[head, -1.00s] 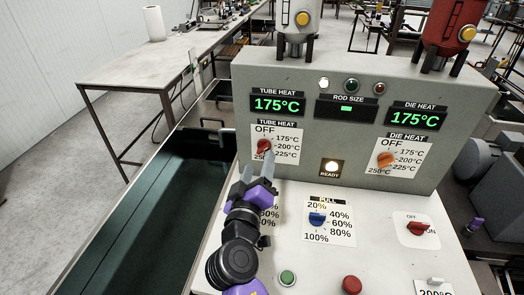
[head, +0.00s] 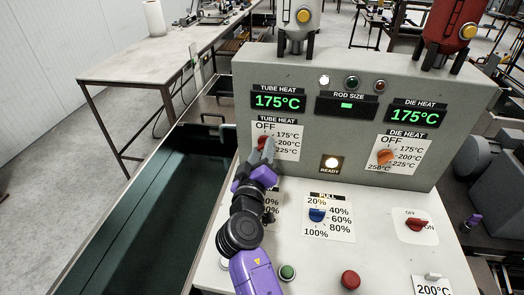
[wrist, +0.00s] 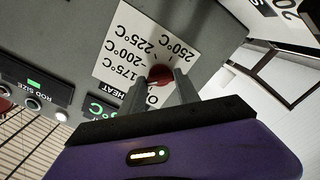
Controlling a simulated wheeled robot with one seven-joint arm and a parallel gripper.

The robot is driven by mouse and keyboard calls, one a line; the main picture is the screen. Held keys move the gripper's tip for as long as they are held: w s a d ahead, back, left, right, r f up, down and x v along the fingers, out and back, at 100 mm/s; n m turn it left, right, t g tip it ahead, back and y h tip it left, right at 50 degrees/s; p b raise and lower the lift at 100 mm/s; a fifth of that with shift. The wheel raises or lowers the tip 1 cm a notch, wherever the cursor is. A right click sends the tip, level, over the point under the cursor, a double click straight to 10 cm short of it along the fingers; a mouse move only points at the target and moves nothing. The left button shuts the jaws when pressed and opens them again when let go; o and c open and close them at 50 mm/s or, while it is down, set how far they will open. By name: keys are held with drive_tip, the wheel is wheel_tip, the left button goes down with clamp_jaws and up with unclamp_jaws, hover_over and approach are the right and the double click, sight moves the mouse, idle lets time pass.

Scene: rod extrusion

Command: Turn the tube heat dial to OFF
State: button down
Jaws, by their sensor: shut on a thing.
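The tube heat dial is a red knob (head: 262,141) on a white label at the left of the upright panel, and my gripper partly hides it. The exact pointer direction is hidden. The tube heat display (head: 277,101) reads 175°C in green.
The orange die heat dial (head: 385,157) is on the right of the panel, below its 175°C display (head: 415,116). A lit READY lamp (head: 331,163) sits between. The lower console carries a blue dial (head: 317,215), a red switch (head: 416,225) and push buttons.

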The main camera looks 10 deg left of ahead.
drive_tip(key=shift+n, duration=0.3)
drive_tip(key=shift+n+p, duration=0.75)
drive_tip(key=shift+n, duration=3.35)
drive_tip(key=shift+f, duration=0.1)
drive_tip(key=c, duration=0.9)
unclamp_jaws()
drive_tip(key=shift+s+a+b, duration=0.15)
drive_tip(key=shift+s+b, duration=0.4)
drive_tip(key=shift+s, duration=3.4)
